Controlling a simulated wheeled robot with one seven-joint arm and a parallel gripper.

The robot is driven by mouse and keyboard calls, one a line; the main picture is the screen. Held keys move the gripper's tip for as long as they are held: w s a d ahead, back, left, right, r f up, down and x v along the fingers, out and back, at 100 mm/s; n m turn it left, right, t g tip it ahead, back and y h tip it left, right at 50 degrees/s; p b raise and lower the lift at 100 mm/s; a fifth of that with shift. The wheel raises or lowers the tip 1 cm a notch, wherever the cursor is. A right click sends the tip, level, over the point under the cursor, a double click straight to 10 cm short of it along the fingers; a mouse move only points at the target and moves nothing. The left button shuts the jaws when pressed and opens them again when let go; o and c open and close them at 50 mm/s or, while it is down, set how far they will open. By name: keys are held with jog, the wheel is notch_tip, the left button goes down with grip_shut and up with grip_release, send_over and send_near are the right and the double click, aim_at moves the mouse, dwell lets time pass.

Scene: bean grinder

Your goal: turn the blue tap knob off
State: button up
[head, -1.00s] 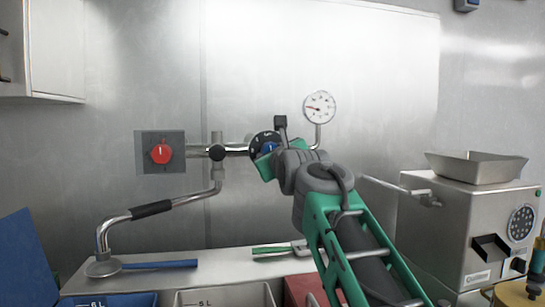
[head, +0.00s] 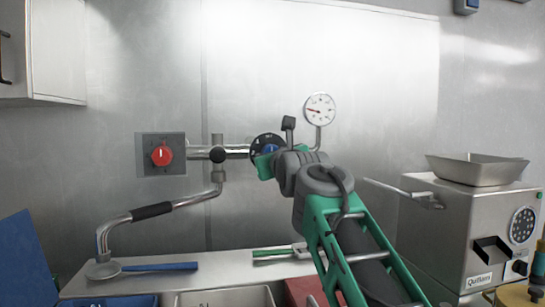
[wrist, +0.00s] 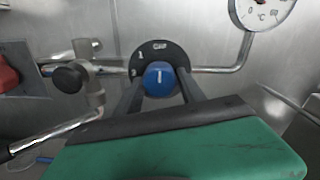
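The blue tap knob (wrist: 159,79) sits on a round black dial plate (wrist: 148,53) on the wall pipe. In the wrist view its white line stands nearly upright, towards a white label at the top of the plate. My gripper (wrist: 160,83) has one dark finger on each side of the knob, level with it. The fingers are close to its sides, but I cannot tell whether they touch it. In the head view my gripper (head: 268,158) covers part of the blue knob (head: 270,149), and the fingertips are hidden.
A red knob (head: 162,156) on a grey plate is left of the pipe. A swivel spout (head: 150,211) with a black sleeve hangs below. A round gauge (head: 320,109) stands above right. A steel grinder (head: 470,230) is at right. Bins line the front; the wall above is clear.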

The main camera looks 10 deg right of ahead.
jog(key=o, duration=0.3)
jog(key=s+b, duration=0.1)
jog(key=s, duration=0.7)
